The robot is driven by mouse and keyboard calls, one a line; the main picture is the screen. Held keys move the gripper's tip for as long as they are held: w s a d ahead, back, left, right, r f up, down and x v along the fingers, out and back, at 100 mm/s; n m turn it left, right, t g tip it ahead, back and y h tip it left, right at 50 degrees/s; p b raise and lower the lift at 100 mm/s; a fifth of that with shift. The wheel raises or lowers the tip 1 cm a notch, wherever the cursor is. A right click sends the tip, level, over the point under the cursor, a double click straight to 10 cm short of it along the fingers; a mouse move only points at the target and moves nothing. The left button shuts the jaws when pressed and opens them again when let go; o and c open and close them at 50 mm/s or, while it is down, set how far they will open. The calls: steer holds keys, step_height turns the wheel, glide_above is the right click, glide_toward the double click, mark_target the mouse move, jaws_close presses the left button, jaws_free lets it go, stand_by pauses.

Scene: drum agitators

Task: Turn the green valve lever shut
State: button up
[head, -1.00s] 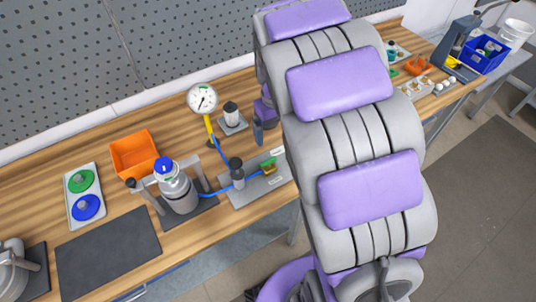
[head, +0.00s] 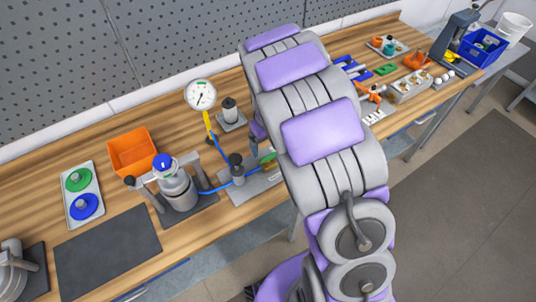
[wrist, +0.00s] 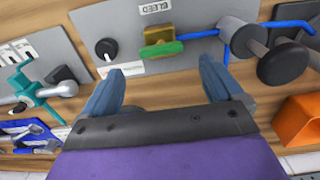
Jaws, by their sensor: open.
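The green valve lever (wrist: 162,50) lies across the picture on a brass valve body (wrist: 158,34) in the wrist view, roughly in line with the blue tube beside it. The valve sits on a grey plate (wrist: 132,66) with a label reading BLEED. In the head view only a bit of the green and brass valve (head: 268,159) shows beside my arm. My gripper (wrist: 160,66) is open and empty. Its two blue-grey fingers are on either side of the lever in the picture, with the lever just beyond the tips. I see no contact. The head view hides my gripper behind the arm.
A black knob (wrist: 105,48) stands left of the lever. A dark round knob (wrist: 283,62) and blue tube (wrist: 200,34) are to the right. An orange bin (wrist: 299,120) and a teal tool (wrist: 28,88) are near the sides. The gauge (head: 201,95) stands behind.

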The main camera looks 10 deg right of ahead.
mark_target(268, 156)
step_height(268, 156, down, 4)
steer(key=shift+a+f, duration=0.15)
steer(key=shift+f, duration=0.1)
steer(key=shift+f+b, duration=0.3)
steer(key=shift+f, duration=0.5)
steer(key=c, duration=1)
